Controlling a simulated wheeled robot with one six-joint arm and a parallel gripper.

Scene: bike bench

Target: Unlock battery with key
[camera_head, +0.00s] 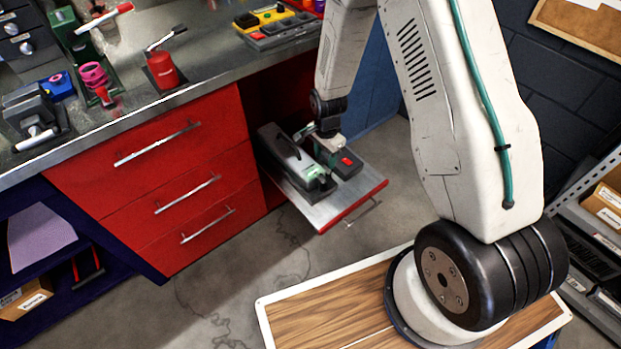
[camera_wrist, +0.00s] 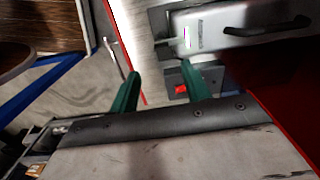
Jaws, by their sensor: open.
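The battery (camera_head: 283,146), a grey case with a black carry handle, lies on a pulled-out metal tray (camera_head: 331,212) with a red front edge. It also shows at the upper right of the wrist view (camera_wrist: 215,42). A dark block with a red button (camera_head: 347,161) sits beside it, partly behind a finger in the wrist view (camera_wrist: 172,77). My gripper (camera_wrist: 160,71) is open, its green fingers over the tray and this block. In the head view my gripper (camera_head: 328,150) is low over the tray. A small thin piece (camera_wrist: 166,43) shows at the battery's end; I cannot tell if it is the key.
Red drawers (camera_head: 150,170) stand left of the tray under a grey benchtop (camera_head: 215,75) with several tools. A red drawer side (camera_wrist: 262,112) is close on the right in the wrist view. Shelves (camera_head: 590,235) stand at the right. The floor (camera_head: 240,270) before the drawers is clear.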

